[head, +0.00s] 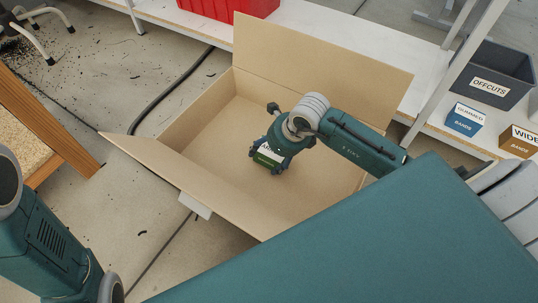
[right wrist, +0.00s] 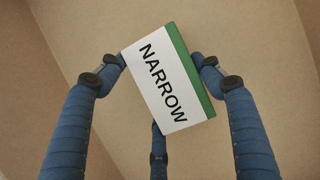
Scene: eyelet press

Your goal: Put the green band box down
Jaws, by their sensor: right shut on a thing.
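The green band box (head: 268,157) has a white label and is inside the open cardboard box (head: 200,125), near its middle. In the right wrist view the green band box (right wrist: 165,78) shows a white top reading "NARROW" and a green side. My right gripper (head: 277,150) reaches down into the cardboard box and is shut on the green band box. In the right wrist view its fingers (right wrist: 163,85) touch the box from both sides, with a third finger below. I cannot tell whether the box touches the cardboard floor. My left gripper is not in view.
The cardboard box stands on the floor with its flaps spread. A red crate (head: 230,6) is at the top. A black cable (head: 165,92) lies left.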

